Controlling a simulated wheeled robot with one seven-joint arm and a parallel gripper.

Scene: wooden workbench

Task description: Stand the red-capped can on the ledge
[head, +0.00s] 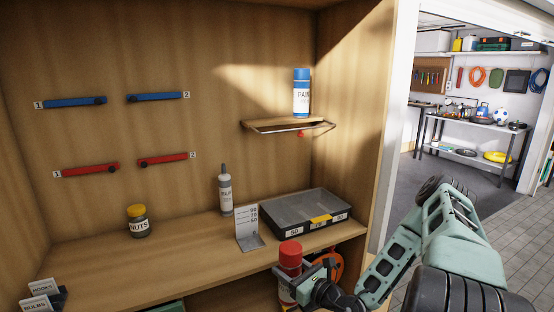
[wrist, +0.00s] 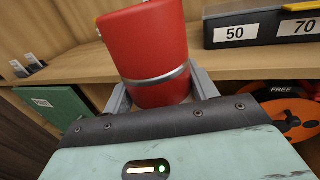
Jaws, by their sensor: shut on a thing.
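The red-capped can (head: 290,258) is upright in my gripper (head: 308,283), in front of the bench's front edge, its cap a little above the bench top. In the wrist view the red cap (wrist: 148,45) shows large between the two jaws (wrist: 160,92), tilted in the picture; the can's lower body is hidden. The ledge (head: 285,124) is a small wooden shelf with a metal rail on the back wall, up and right. A blue-capped paint can (head: 301,95) stands upright on its right part; the ledge's left part is bare.
A black case (head: 306,216) with numbered labels, a small sign (head: 248,229), a glue bottle (head: 225,190) and a nuts jar (head: 138,221) stand on the bench top. An orange reel (head: 330,265) is below, behind my gripper. Blue and red bars are on the back wall.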

